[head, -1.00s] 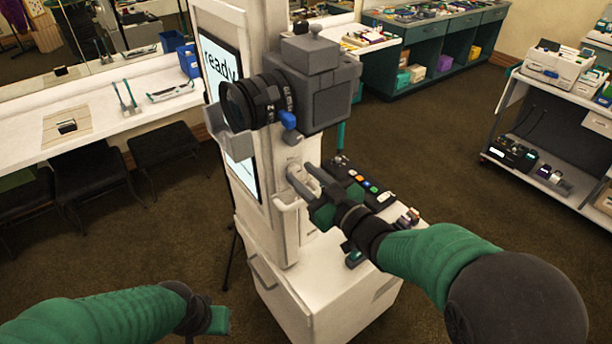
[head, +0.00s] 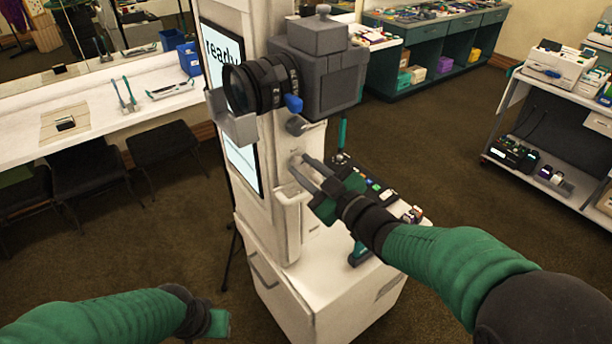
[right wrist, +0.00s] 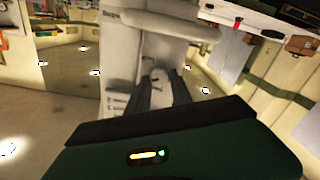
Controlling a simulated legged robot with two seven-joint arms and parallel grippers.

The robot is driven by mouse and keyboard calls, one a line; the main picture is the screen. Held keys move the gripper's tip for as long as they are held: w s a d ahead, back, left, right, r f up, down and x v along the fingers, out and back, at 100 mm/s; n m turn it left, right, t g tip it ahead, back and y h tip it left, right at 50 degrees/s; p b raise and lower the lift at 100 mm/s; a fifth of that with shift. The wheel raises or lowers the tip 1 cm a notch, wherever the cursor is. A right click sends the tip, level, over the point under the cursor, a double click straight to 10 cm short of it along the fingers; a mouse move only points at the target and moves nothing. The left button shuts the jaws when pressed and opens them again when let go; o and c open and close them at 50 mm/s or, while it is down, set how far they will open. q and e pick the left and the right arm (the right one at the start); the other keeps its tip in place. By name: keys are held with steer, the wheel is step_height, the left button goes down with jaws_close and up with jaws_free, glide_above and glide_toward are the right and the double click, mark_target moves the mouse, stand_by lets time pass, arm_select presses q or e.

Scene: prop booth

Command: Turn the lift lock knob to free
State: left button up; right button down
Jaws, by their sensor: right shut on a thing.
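The lift lock knob (head: 295,160) is a small pale part on the white column (head: 283,238), below the camera. My right gripper (head: 303,172) reaches it from the right and is shut on it. In the right wrist view the knob (right wrist: 158,74) shows between the two dark fingers (right wrist: 163,92). The fingers hide part of it, and I cannot read its marked position. My left gripper (head: 217,322) is low at the left, away from the column; its jaws are not clear.
A large grey camera (head: 325,80) with a black lens sits on the column above my right gripper. A white handle (head: 286,198) is just below it. Open carpet (head: 440,140) lies beyond.

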steer(key=n+b, duration=0.3)
steer(key=b, duration=0.1)
steer(key=n+b, duration=0.3)
steer(key=n, duration=0.1)
steer(key=n+b, duration=0.3)
steer(key=b, duration=0.1)
steer(key=shift+f+n+b, duration=0.3)
steer(key=shift+f+n, duration=0.05)
steer(key=shift+n, duration=0.05)
steer(key=shift+r+n+h+b, duration=0.1)
steer(key=shift+n+h+b, duration=0.2)
steer(key=shift+n+b, duration=1.5)
steer(key=c, duration=1.1)
jaws_free()
steer(key=shift+a, duration=0.15)
steer(key=shift+c, duration=0.2)
steer(key=shift+r, duration=0.1)
